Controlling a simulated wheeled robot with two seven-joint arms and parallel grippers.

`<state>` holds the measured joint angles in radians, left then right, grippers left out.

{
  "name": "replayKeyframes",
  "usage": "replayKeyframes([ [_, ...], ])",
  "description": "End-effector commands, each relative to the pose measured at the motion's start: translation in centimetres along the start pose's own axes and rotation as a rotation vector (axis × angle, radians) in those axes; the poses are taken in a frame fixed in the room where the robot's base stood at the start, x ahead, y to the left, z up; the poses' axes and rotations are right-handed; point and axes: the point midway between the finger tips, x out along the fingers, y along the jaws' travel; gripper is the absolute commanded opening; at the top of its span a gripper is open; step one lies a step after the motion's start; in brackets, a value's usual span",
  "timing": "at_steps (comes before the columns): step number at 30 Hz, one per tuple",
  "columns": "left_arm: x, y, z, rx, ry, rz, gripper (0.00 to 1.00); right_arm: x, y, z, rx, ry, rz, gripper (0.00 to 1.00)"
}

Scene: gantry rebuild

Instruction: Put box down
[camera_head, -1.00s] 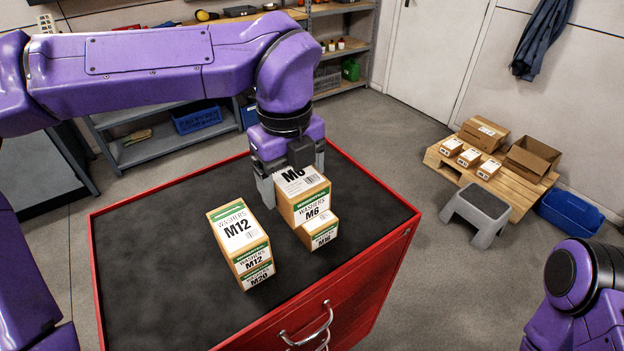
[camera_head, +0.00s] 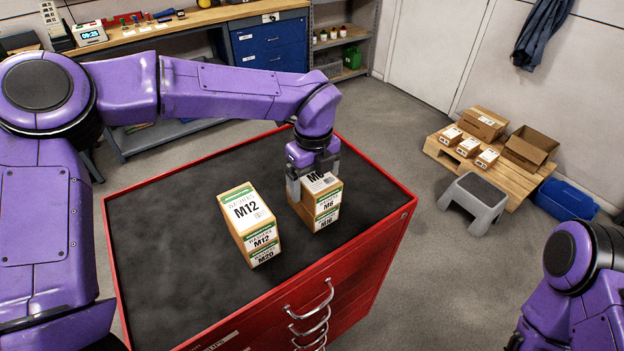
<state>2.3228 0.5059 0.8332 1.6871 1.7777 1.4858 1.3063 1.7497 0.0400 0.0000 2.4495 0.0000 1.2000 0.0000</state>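My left gripper (camera_head: 314,178) points down with its fingers on either side of a cardboard washer box (camera_head: 328,203), whose label seems to read M8. The gripper looks shut on it. The box sits squarely over another box (camera_head: 327,222), labelled M16, on the dark top of the red cabinet (camera_head: 180,285); no gap shows between them. The gripper hides part of the upper box's top. To the left stands a stack with an M12 box (camera_head: 245,210) above an M20 box (camera_head: 265,256). My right arm shows at lower right, but its gripper is out of view.
The cabinet top is clear around both stacks. Beyond it, a grey step stool (camera_head: 472,203) stands by a wooden pallet (camera_head: 515,188) with several boxes. A blue bin (camera_head: 566,199) lies at right. A workbench (camera_head: 180,28) runs along the back.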

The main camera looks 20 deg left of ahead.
Motion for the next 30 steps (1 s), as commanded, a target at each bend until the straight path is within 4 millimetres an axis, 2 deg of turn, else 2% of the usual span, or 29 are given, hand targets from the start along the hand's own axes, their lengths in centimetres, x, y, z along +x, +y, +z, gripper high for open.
replayKeyframes([
  [6,-0.1,0.1,0.0,-0.001,0.0,0.0,1.0,-0.1,0.0,0.0,0.0,0.0,0.0,0.43],
  [10,-0.9,0.0,0.0,-0.001,-0.002,-0.003,1.0,-0.2,0.0,-0.1,0.0,0.0,0.0,0.43],
  [14,-3.6,-0.1,0.0,0.0,-0.003,-0.007,1.0,0.5,0.0,0.2,0.0,0.0,0.0,0.43],
  [21,-9.7,0.0,0.0,-0.002,-0.003,-0.005,1.0,1.2,-0.1,0.5,0.0,0.0,0.0,0.43],
  [25,-11.7,0.0,0.0,0.0,-0.003,-0.001,1.0,1.2,-0.1,0.5,0.0,0.0,0.0,0.43],
  [30,-12.5,0.1,0.0,0.0,0.0,0.0,1.0,1.2,-0.1,0.5,0.0,0.0,0.0,0.43],
])
